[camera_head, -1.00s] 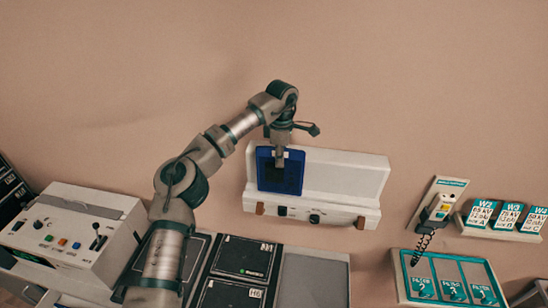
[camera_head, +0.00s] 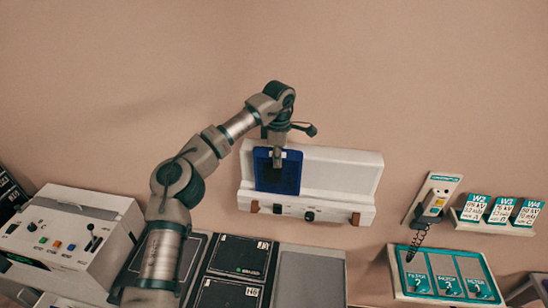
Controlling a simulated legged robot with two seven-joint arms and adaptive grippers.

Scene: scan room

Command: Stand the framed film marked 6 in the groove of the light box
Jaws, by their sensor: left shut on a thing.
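The framed film is a dark panel with a blue frame (camera_head: 291,180). It stands nearly upright before the left part of the white light box (camera_head: 345,178). My left gripper (camera_head: 277,164) points down and is shut on its upper part. The film's lower edge is at the light box's front ledge; I cannot tell whether it sits in the groove. No number on the film is readable. My right gripper is not in view.
A white control console (camera_head: 70,235) stands at left. Dark cases (camera_head: 240,255) and a grey panel (camera_head: 310,278) lie in front. At right are a handset on a holder (camera_head: 434,200), W-marked cards (camera_head: 500,210) and a filter tray (camera_head: 445,275).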

